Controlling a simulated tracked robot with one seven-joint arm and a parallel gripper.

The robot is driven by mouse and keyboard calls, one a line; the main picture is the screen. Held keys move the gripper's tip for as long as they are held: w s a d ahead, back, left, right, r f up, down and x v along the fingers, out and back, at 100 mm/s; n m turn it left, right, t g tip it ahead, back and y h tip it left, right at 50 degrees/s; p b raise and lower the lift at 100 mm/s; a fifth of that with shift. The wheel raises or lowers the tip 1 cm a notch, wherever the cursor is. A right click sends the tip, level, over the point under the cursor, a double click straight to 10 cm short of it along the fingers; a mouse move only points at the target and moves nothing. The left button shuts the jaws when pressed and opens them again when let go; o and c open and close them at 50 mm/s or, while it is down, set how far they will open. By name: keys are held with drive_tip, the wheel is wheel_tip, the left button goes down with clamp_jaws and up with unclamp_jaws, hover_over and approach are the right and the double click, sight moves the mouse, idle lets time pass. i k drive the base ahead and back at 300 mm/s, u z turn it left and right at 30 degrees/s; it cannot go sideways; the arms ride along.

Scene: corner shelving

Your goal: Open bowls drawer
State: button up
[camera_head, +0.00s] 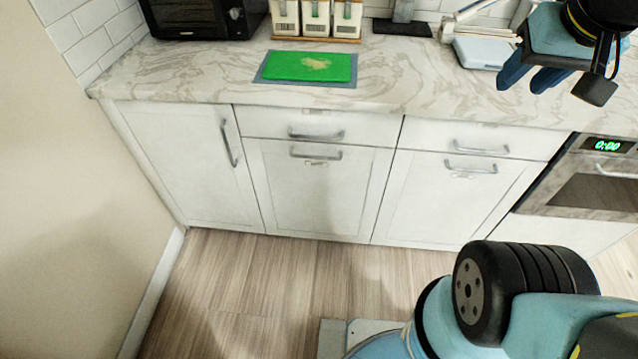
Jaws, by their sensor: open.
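A row of white cabinet fronts runs below a marble counter. A shallow drawer (322,126) with a grey bar handle (316,134) sits at the middle top, and it is closed. A second shallow drawer (500,138) with a handle (481,148) sits to its right, also closed. I cannot tell from any readable label which one is the bowls drawer. My gripper (531,77) is at the upper right, above the counter edge, with its blue fingers pointing down and to the left. It is open with nothing visible between the fingers, and it is apart from both handles.
Taller closed fronts (315,190) stand below the drawers, with a side-handled door (185,160) at left. An oven (590,180) is at right. A green board (309,67), a black microwave (196,16) and canisters (316,18) stand on the counter. The wood floor (250,285) ahead is clear.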

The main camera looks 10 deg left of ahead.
sight(304, 189)
drive_tip(key=u, duration=0.1)
drive_tip(key=k, duration=0.5)
drive_tip(key=u, duration=1.05)
drive_tip(key=i, duration=0.7)
